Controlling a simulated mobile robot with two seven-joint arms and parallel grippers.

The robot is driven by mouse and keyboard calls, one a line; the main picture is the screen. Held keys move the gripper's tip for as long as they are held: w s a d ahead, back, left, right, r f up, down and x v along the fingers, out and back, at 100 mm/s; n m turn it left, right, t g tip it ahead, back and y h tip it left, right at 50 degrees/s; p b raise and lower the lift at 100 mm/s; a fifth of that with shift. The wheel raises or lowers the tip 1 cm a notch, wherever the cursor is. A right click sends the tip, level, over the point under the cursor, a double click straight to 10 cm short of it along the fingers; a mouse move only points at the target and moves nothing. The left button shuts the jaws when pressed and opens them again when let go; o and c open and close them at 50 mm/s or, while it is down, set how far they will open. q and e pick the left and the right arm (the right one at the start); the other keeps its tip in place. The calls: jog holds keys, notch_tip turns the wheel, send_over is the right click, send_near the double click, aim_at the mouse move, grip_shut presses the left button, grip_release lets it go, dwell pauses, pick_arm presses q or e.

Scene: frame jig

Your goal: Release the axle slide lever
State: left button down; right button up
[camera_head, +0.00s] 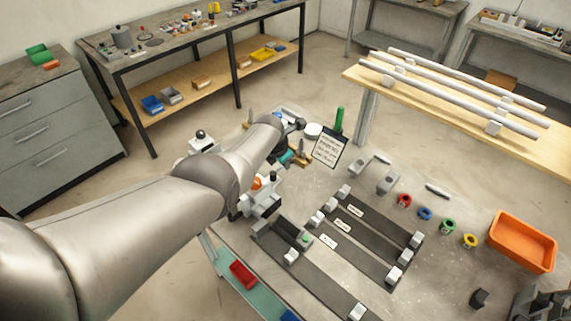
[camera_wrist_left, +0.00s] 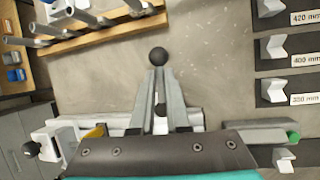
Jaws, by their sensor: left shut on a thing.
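A black ball knob (camera_wrist_left: 158,57), which looks like the end of the axle slide lever, shows in the left wrist view. My left gripper (camera_wrist_left: 158,72) is shut on it, its two grey fingers converging at the knob. A second small dark knob (camera_wrist_left: 160,108) shows between the fingers. A pale metal jig rail (camera_wrist_left: 195,116) runs across behind the gripper's dark plate, which hides part of it. In the head view my left arm reaches over the jig (camera_head: 262,200) and hides the fingers and held knob. My right gripper is in neither view.
Dark strips (camera_head: 347,235) with grey blocks lie right of the jig. Beyond are coloured rings (camera_head: 425,214) and an orange bin (camera_head: 522,242). A black-knobbed clamp (camera_wrist_left: 30,148) stands at the jig's left end. A sign (camera_head: 329,147) and green cylinder (camera_head: 339,120) stand behind.

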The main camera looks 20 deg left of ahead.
pick_arm(q)
jog(key=shift+a+f+n, duration=0.1)
jog(key=shift+a+n, duration=0.05)
jog(key=shift+n, duration=0.35)
jog(key=c, duration=0.9)
grip_release()
jog(key=shift+w+a, duration=0.1)
jog(key=shift+d+p+v, duration=0.15)
jog(key=shift+p+v, duration=1.5)
jog(key=shift+v, duration=2.2)
jog(key=shift+d+p+v, duration=0.1)
jog(key=shift+p+v, duration=1.55)
jog(key=shift+v, duration=2.15)
